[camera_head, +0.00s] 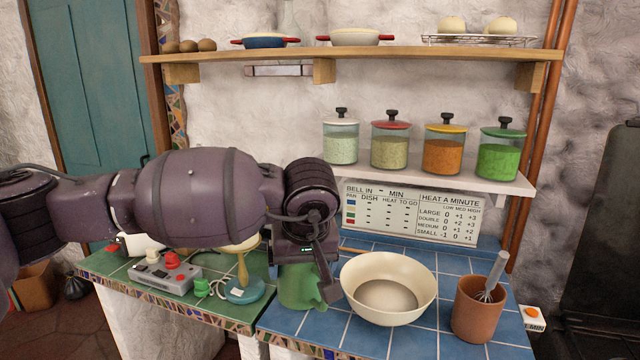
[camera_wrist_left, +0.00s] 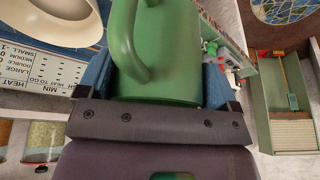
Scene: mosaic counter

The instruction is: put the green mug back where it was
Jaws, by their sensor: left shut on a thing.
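The green mug (camera_head: 298,290) is at the left end of the blue-tiled counter (camera_head: 423,342), left of the cream bowl. My left gripper (camera_head: 305,262) comes down over it from above and is shut on it, hiding its upper part. I cannot tell whether its base touches the tiles. In the left wrist view the mug (camera_wrist_left: 185,50) fills the space between the fingers of my left gripper (camera_wrist_left: 158,88), with its handle toward the upper left. My right gripper is not in view.
A cream bowl (camera_head: 388,288) stands close right of the mug. A terracotta pot (camera_head: 478,312) with a whisk is farther right. A grey control box (camera_head: 165,275) and a blue-based stand (camera_head: 244,291) are on the green tiles at left. Jars line the low shelf (camera_head: 480,179) behind.

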